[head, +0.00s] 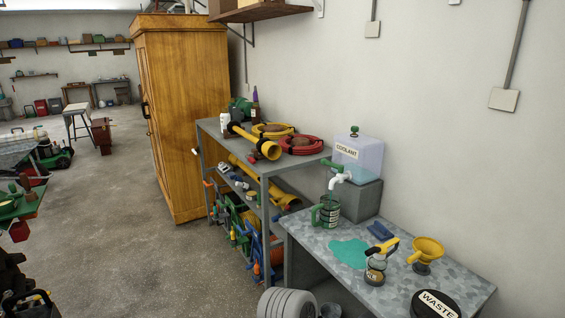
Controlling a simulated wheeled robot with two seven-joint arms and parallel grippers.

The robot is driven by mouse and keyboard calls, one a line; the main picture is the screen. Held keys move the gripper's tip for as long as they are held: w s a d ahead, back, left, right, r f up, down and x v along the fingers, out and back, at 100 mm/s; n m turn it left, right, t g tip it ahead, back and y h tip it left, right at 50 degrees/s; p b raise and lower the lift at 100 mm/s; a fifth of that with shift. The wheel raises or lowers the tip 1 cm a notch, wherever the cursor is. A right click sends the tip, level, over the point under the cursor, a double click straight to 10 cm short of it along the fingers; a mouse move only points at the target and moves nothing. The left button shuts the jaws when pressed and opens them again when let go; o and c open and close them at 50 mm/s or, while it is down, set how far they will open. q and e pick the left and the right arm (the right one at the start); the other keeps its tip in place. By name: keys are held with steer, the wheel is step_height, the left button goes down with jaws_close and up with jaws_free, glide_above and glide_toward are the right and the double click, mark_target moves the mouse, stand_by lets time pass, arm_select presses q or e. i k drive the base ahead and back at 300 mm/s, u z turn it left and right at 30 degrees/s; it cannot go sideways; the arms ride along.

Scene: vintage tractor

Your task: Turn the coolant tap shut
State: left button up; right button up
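A translucent whitish-lilac coolant container (366,158) labelled COOLANT stands on a grey block (362,200) at the back of the workbench, against the wall. It has a green cap on top. A small white tap (346,177) with a green handle (332,164) sticks out from its front left. A teal puddle (348,253) lies on the bench in front of the jug. Neither of my grippers is in view.
The grey workbench (455,280) also holds a blue cloth-like item (380,231), a yellow-topped jar (376,268), a yellow funnel (427,251) and a black WASTE container (436,304). A loaded metal shelf and a wooden cabinet (185,110) stand left. Open floor (150,265) lies left.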

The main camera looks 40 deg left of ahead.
mark_target(340, 168)
steer(key=u, duration=1.9)
steer(key=i, duration=2.2)
steer(key=z, duration=0.8)
